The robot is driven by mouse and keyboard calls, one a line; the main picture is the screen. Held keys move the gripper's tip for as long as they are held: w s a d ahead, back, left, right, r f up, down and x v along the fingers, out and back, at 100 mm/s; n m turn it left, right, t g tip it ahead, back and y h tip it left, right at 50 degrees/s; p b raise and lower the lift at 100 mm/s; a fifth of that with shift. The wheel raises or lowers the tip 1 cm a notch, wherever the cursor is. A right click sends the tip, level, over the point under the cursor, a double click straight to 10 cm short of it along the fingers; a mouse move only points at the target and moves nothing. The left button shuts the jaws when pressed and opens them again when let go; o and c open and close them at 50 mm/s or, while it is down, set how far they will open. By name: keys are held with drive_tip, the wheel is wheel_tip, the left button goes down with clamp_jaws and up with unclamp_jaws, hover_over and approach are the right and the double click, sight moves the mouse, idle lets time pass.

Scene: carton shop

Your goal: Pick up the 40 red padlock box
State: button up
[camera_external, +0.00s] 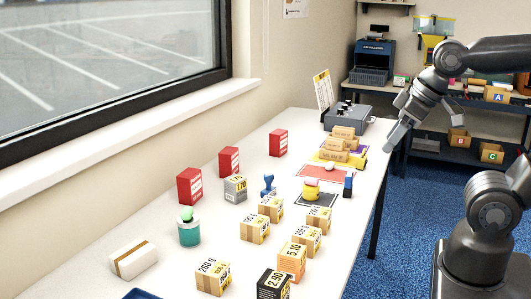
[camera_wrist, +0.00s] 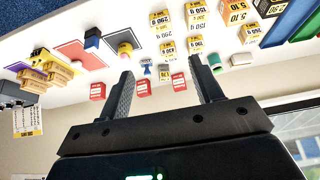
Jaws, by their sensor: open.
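Three red boxes with white label panels stand upright in a row on the white table along the window side: a near one (camera_external: 190,186), a middle one (camera_external: 229,161) and a far one (camera_external: 278,142). Their print is too small to read, so I cannot tell which is the 40 red padlock box. In the wrist view the red boxes show at the left (camera_wrist: 97,91), middle (camera_wrist: 142,88) and right (camera_wrist: 179,82). My gripper (camera_external: 396,137) is open and empty, above the table's right edge, well apart from them. Its fingers (camera_wrist: 161,66) frame the view.
A grey numbered box (camera_external: 235,188), blue stamp (camera_external: 268,186), teal jar (camera_external: 189,231) and several brown cartons (camera_external: 255,229) stand nearby. Stacked cartons (camera_external: 335,155) and a grey machine (camera_external: 348,117) occupy the far end. The window wall runs behind the red boxes.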

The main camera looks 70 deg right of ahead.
drive_tip(key=o, duration=0.6)
drive_tip(key=shift+o, duration=0.2)
drive_tip(key=w+d+r, duration=0.2)
drive_tip(key=w+r, duration=0.2)
drive_tip(key=w, duration=0.8)
drive_tip(key=n+g, duration=0.1)
hover_over(229, 160)
drive_tip(key=s+d, duration=0.2)
drive_tip(key=d, duration=0.2)
wheel_tip(229, 160, down, 17)
drive_tip(key=shift+s+r+y, duration=0.15)
drive_tip(key=shift+r+y, duration=0.05)
drive_tip(key=shift+y, duration=0.1)
drive_tip(key=shift+x, duration=5.5)
